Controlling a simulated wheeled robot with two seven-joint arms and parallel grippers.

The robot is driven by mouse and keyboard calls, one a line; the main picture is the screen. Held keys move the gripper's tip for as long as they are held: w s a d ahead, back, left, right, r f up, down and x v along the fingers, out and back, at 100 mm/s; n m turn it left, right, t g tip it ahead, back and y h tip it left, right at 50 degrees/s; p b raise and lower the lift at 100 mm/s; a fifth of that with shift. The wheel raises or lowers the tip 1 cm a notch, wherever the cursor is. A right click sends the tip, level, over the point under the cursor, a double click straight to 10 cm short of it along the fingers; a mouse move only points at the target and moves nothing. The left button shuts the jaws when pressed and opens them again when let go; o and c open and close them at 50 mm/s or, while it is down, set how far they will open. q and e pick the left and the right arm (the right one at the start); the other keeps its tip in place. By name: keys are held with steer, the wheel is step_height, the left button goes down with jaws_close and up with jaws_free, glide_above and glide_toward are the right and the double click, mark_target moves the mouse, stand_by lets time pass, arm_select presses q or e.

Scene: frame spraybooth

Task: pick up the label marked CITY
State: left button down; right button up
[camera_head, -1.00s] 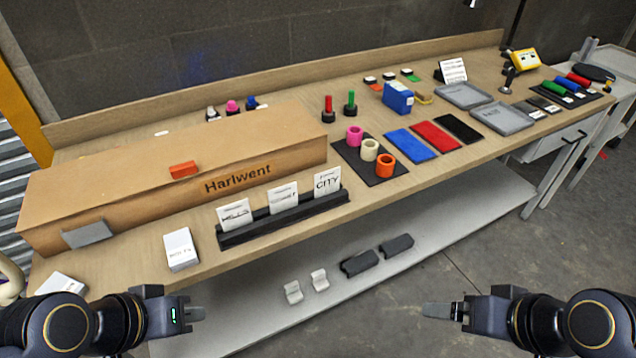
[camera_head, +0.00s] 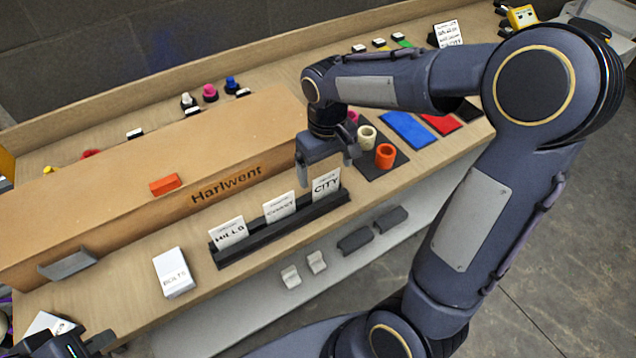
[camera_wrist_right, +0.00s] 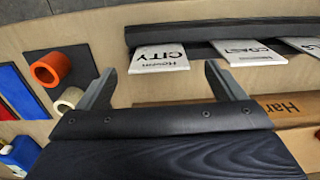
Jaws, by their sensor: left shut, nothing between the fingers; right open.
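The CITY label (camera_head: 326,185) is a white card standing in the right end of a black slotted holder (camera_head: 238,256). The COAST label (camera_head: 279,207) and the HILLS label (camera_head: 229,233) stand to its left in the same holder. My right gripper (camera_head: 326,172) is open and hangs just above the CITY label. In the right wrist view the CITY label (camera_wrist_right: 159,58) lies beyond and between the two open fingers (camera_wrist_right: 160,85), apart from them. My left gripper (camera_head: 88,346) is at the bottom left corner, partly cut off and away from the labels.
A long cardboard box marked Harlwent (camera_head: 130,190) lies behind the holder, with an orange block (camera_head: 165,184) on top. A white card stack (camera_head: 174,272) is left of the holder. Orange (camera_head: 385,156) and cream (camera_head: 367,137) rings stand right of my right gripper.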

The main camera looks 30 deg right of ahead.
mark_target(326, 181)
step_height(326, 181, down, 5)
steer(key=shift+f, duration=0.1)
steer(key=shift+d, duration=0.1)
steer(key=c, duration=1)
steer(key=shift+c, duration=0.2)
